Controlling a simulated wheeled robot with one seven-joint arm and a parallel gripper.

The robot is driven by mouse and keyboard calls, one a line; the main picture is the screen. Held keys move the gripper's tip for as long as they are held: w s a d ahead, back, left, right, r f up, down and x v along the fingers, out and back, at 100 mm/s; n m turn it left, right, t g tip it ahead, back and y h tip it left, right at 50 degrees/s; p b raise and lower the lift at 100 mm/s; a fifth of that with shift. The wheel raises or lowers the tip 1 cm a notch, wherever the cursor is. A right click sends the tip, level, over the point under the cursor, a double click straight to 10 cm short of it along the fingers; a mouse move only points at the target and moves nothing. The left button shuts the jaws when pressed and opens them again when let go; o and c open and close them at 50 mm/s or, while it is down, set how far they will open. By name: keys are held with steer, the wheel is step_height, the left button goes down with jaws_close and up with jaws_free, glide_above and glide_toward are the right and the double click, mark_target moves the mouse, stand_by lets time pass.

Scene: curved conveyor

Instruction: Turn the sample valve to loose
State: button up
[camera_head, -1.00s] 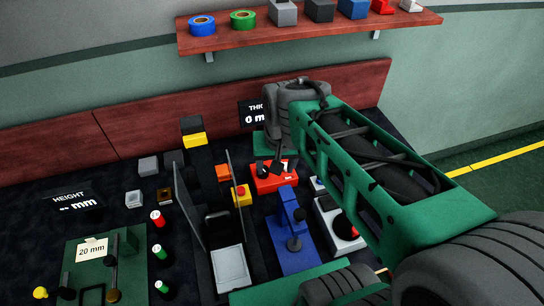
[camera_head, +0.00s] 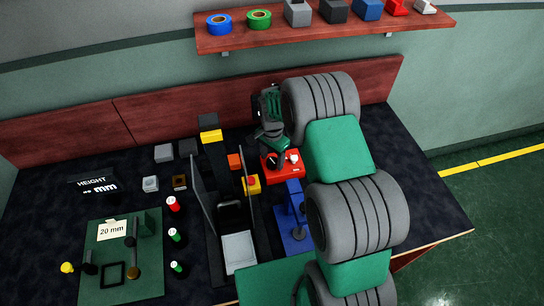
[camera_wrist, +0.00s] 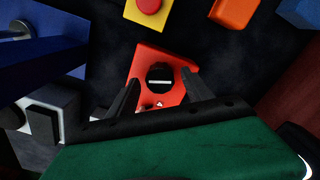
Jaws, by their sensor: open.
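The likely sample valve is a red box (camera_wrist: 147,68) with a round black knob (camera_wrist: 160,73) bearing a white line. In the wrist view the white line lies roughly level across the picture. My gripper (camera_wrist: 160,80) is open, with one finger on each side of the knob in this view. I cannot tell whether the fingers touch it or are still above it. In the head view the red box (camera_head: 292,171) stands near the back of the bench, and my gripper (camera_head: 270,157) is over its left part, hiding the knob.
A yellow block with a red button (camera_head: 251,184) and an orange block (camera_head: 235,161) stand left of the red box. A blue device (camera_head: 293,222) is in front of it. Dark upright panels (camera_head: 203,195) stand further left. A shelf (camera_head: 300,39) hangs above.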

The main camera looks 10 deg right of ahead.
steer(key=shift+c, duration=0.3)
jaws_close()
stand_by(0.4)
